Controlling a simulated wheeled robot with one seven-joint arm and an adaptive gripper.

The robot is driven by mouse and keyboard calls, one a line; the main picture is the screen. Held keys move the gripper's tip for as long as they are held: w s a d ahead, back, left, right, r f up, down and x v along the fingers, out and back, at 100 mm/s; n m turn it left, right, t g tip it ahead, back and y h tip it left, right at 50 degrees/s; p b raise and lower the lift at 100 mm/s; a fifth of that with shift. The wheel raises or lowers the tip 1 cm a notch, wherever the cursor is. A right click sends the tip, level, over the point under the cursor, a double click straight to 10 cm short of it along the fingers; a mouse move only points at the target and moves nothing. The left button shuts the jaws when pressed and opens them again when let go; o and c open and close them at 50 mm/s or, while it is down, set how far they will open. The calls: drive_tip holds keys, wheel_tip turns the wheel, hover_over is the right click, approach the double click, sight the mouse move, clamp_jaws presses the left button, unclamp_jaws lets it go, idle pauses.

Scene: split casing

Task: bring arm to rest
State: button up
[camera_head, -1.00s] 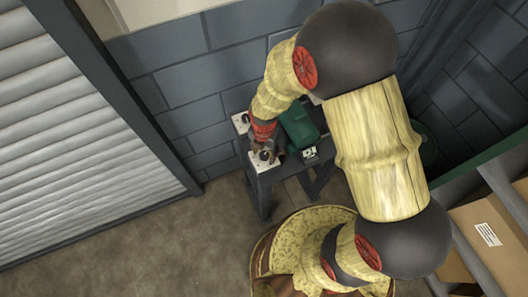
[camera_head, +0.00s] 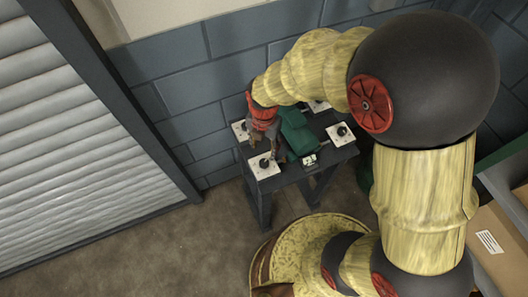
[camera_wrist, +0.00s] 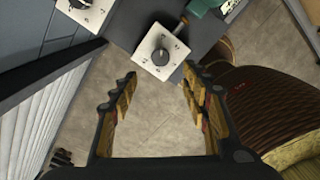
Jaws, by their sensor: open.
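My gripper (camera_head: 265,142) is above the left side of a small dark table (camera_head: 262,190) in the head view. In the wrist view my gripper (camera_wrist: 158,92) is open, with nothing between its fingers. A white plate with a black knob (camera_wrist: 161,50) lies beyond the fingertips, apart from them. The same plate shows in the head view (camera_head: 264,166) at the table's front left corner. A green casing (camera_head: 301,130) lies in the middle of the table, partly hidden by my gripper.
More white knob plates sit at the table's corners, one at the right (camera_head: 341,134) and one at the back left (camera_head: 240,130). A block wall (camera_head: 180,90) stands close behind. A shutter (camera_head: 70,150) is at the left, and a shelf with cardboard boxes (camera_head: 490,242) at the right. Floor in front is clear.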

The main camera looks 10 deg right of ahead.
drive_tip(key=shift+r, duration=0.6)
drive_tip(key=s+d+r+m+t+b, duration=0.2)
drive_tip(key=s+d+r+m+b, duration=0.3)
drive_tip(key=m, duration=0.9)
drive_tip(key=s+d+r+m+t+b, duration=0.3)
drive_tip(key=s+d+r+m+b, duration=0.2)
drive_tip(key=r+m, duration=0.5)
drive_tip(key=s+d+m, duration=0.2)
drive_tip(key=m, duration=0.3)
drive_tip(key=shift+d+r+t, duration=0.25)
drive_tip(key=shift+d+t, duration=0.05)
drive_tip(key=shift+d, duration=0.05)
